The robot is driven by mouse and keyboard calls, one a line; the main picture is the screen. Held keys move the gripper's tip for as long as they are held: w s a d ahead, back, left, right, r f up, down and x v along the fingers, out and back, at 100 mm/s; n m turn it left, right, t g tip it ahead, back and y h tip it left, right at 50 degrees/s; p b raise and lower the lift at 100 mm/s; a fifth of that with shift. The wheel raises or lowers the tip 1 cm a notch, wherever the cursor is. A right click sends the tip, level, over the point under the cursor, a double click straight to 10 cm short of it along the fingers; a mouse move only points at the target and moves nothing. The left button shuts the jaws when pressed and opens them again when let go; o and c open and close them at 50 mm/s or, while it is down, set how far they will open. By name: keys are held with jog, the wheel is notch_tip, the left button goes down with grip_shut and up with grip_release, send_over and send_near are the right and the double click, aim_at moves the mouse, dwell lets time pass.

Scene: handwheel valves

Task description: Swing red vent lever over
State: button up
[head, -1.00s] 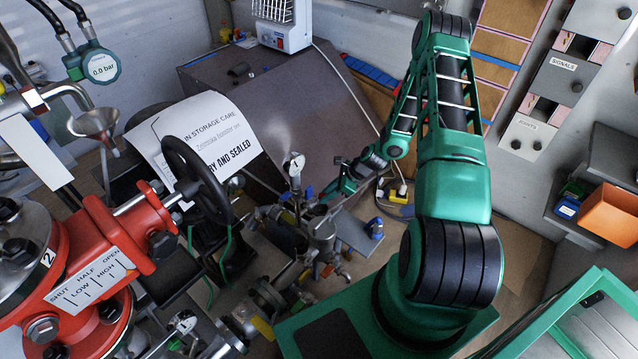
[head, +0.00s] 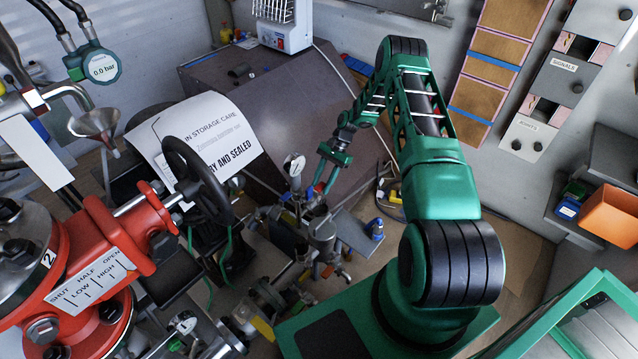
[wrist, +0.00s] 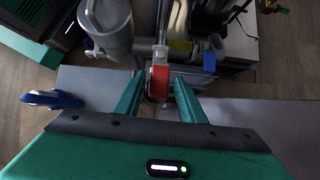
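In the wrist view a red lever grip (wrist: 160,84) on a pale metal stem lies between the two green fingers of my gripper (wrist: 159,76). The fingers are open, one on each side of the red part, with a narrow gap showing beside it. In the head view my gripper (head: 324,183) points down at the cluster of small valves and fittings, just right of a white-faced gauge (head: 293,165). The red lever is too small and too covered by the fingers to make out clearly there.
A grey metal cylinder (wrist: 108,28) stands close to the left of the fingers in the wrist view. A black handwheel (head: 198,180) on a red valve body (head: 92,257) stands left in the head view.

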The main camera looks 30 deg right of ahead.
jog(key=shift+s+r, duration=0.1)
jog(key=shift+r, duration=0.05)
jog(key=shift+r, duration=2.9)
